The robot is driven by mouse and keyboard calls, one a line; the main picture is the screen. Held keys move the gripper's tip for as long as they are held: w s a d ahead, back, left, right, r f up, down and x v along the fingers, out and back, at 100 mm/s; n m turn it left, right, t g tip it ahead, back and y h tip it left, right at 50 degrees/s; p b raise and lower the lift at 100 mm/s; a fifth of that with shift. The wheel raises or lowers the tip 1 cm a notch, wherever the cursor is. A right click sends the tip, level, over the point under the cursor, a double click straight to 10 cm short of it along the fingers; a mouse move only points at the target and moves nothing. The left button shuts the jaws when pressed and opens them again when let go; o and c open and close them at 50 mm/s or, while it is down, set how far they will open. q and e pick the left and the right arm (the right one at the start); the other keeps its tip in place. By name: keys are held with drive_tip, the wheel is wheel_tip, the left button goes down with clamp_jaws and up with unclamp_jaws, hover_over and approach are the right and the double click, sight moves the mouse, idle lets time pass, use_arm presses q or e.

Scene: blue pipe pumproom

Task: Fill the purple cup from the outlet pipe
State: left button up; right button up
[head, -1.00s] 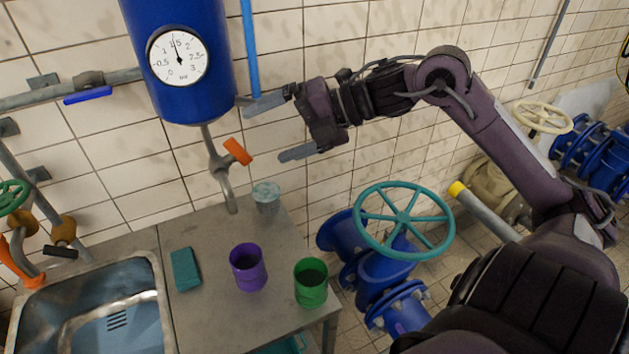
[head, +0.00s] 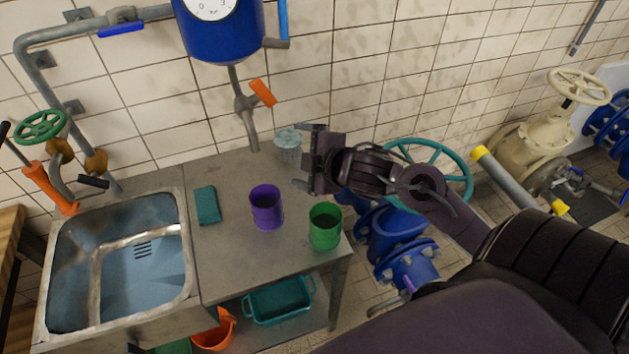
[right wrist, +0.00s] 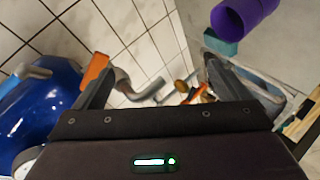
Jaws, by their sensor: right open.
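The purple cup (head: 266,207) stands upright on the grey counter (head: 225,262). It also shows at the top of the right wrist view (right wrist: 243,14). The outlet pipe (head: 249,130) hangs below the blue tank, its end above the back of the counter, with an orange lever (head: 263,92) beside it. In the right wrist view the pipe (right wrist: 140,90) and orange lever (right wrist: 95,72) lie to the left. My right gripper (head: 305,157) is open and empty, pointing left, beside the pale cup and apart from the purple cup. My left gripper is not in view.
A green cup (head: 325,227) stands right of the purple cup. A pale teal cup (head: 288,146) is at the back, near my right gripper. A teal sponge (head: 207,205) lies left. The sink (head: 62,270) is further left. A teal handwheel (head: 455,160) stands behind my right arm.

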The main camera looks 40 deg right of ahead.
drive_tip(key=s+a+f+m+g+h, duration=0.2)
drive_tip(key=s+a+f+m+g, duration=0.3)
drive_tip(key=s+f+m, duration=0.4)
drive_tip(key=shift+s+f+m+g, duration=0.3)
drive_tip(key=shift+s+g, duration=0.4)
drive_tip(key=shift+s, duration=0.35)
